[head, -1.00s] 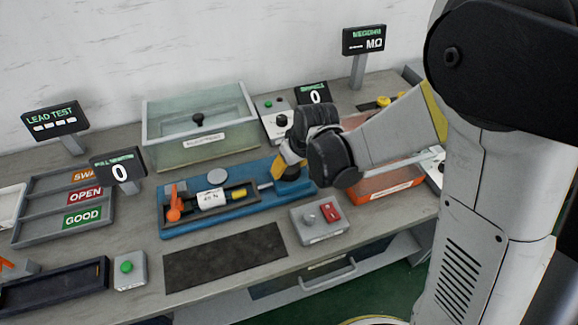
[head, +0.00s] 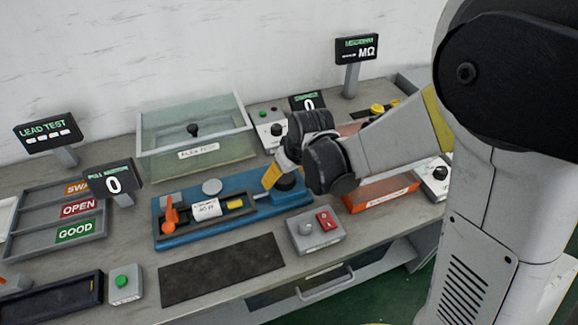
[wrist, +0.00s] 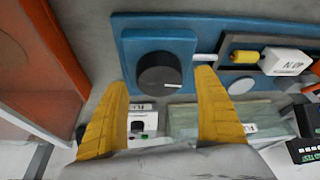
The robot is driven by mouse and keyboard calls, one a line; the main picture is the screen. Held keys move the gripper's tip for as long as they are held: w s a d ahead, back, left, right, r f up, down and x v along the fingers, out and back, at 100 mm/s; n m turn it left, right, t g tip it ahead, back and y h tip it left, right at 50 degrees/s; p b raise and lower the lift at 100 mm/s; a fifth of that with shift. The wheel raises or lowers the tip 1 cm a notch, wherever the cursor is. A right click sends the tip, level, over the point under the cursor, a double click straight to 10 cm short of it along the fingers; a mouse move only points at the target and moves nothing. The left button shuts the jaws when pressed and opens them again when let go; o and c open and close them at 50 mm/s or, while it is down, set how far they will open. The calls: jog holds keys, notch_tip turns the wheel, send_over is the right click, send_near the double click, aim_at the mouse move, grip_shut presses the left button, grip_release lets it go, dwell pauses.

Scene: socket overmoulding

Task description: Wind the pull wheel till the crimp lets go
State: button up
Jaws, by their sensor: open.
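The pull wheel, a black round knob with a pale mark (wrist: 160,73), sits on the blue base of the pull tester (head: 180,236). In the head view the wheel (head: 288,185) is at the base's right end, partly covered by my gripper. My gripper (wrist: 163,78) is open, its two yellow fingers on either side of the wheel in the wrist view; I cannot tell whether they touch it. In the head view my gripper (head: 272,178) is just above the wheel. A yellow piece (head: 235,204) and a white labelled block (head: 206,209) lie in the tester's channel. The pull display (head: 113,184) reads 0.
An orange lever (head: 171,214) stands at the tester's left end. A clear-lidded box (head: 195,150) is behind it. A grey switch box (head: 316,235) and dark mat (head: 222,268) lie in front. An orange-fronted bin (head: 380,194) is to the right.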

jog(key=v, duration=1.1)
jog(key=shift+f, duration=0.15)
jog(key=s+d+r+m+t+h, duration=0.1)
jog(key=s+d+r+m, duration=0.1)
jog(key=s+d, duration=0.4)
jog(key=s+d+r+m+t+h, duration=0.1)
jog(key=s+d+r+m+t, duration=0.1)
jog(key=s+d, duration=0.5)
jog(key=shift+s+r+m, duration=0.45)
jog(key=shift+r+m, duration=0.35)
jog(key=shift+m, duration=0.1)
dwell(1.5)
